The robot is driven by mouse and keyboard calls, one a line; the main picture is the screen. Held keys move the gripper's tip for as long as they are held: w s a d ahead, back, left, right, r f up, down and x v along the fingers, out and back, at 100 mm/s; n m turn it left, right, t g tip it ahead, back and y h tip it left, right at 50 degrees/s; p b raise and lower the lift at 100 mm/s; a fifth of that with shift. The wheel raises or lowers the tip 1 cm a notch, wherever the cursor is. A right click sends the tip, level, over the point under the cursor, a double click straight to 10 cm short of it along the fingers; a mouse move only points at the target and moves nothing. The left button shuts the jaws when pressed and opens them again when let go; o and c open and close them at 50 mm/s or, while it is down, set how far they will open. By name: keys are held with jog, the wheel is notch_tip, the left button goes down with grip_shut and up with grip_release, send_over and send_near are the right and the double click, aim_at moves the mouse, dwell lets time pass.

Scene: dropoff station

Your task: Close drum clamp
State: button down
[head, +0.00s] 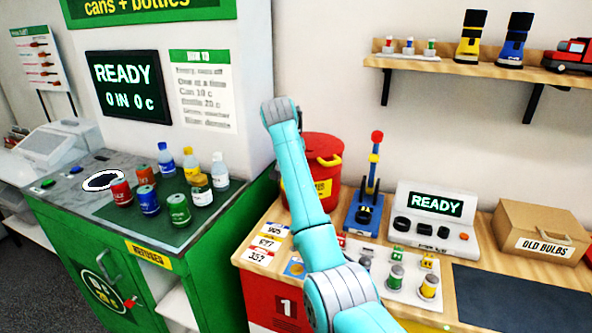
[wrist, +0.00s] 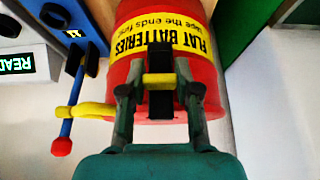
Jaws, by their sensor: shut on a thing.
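The red drum (head: 318,150) stands on the wooden counter behind my arm, which hides part of it. In the wrist view the drum (wrist: 205,70) shows upside down, with a yellow "FLAT BATTERIES" label. A black clamp strap (wrist: 160,105) with a yellow bar (wrist: 158,79) lies against its side near the lid. My gripper (wrist: 157,90) has its fingers on either side of this bar and is shut on it. I cannot tell how far the clamp is closed.
Close beside the drum is a blue stand (head: 365,210) with a red-tipped rod. A grey "READY" box (head: 436,215) and an "OLD BULBS" carton (head: 540,233) stand to the right. A green bottle machine (head: 200,270) is at left, and a shelf (head: 480,70) is above.

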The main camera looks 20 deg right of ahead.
jog(key=shift+f, duration=0.1)
jog(key=c, duration=0.8)
grip_release()
jog(key=v, duration=1.2)
